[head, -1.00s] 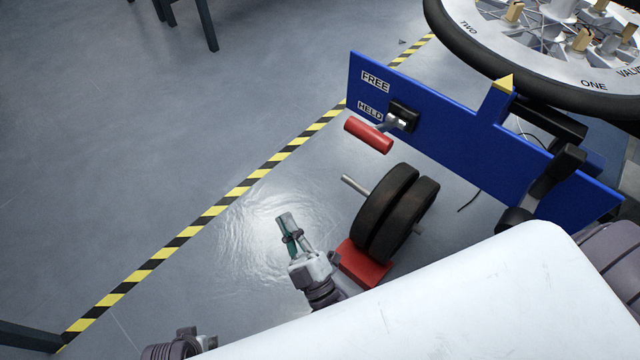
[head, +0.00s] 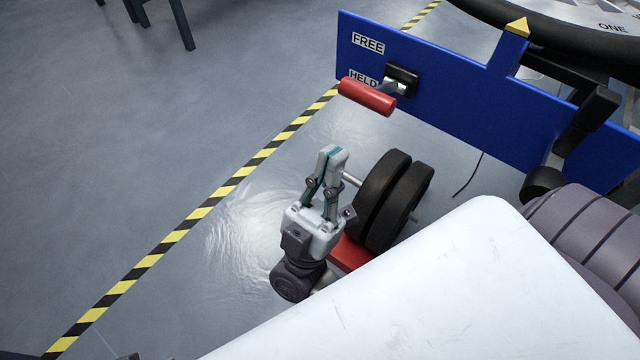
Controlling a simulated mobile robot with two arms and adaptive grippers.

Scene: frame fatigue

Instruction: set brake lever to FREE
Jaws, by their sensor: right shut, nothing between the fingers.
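The brake lever (head: 367,97) has a red cylindrical grip on a short metal arm. It comes out of a black slot block (head: 402,78) on a blue panel (head: 470,98). The grip lies level with the HELD label (head: 362,77) and partly overlaps its lower edge. The FREE label (head: 368,43) is above it on the panel. My right gripper (head: 333,152) is shut and empty, pointing up in the picture. Its tips are below and left of the red grip, apart from it. My left gripper is not in view.
Black weight discs (head: 396,200) on a metal rod stand on a red base (head: 349,253) just right of my right gripper. A large wheel (head: 560,45) is at the top right. Yellow-black tape (head: 200,212) crosses the floor. Open floor lies to the left.

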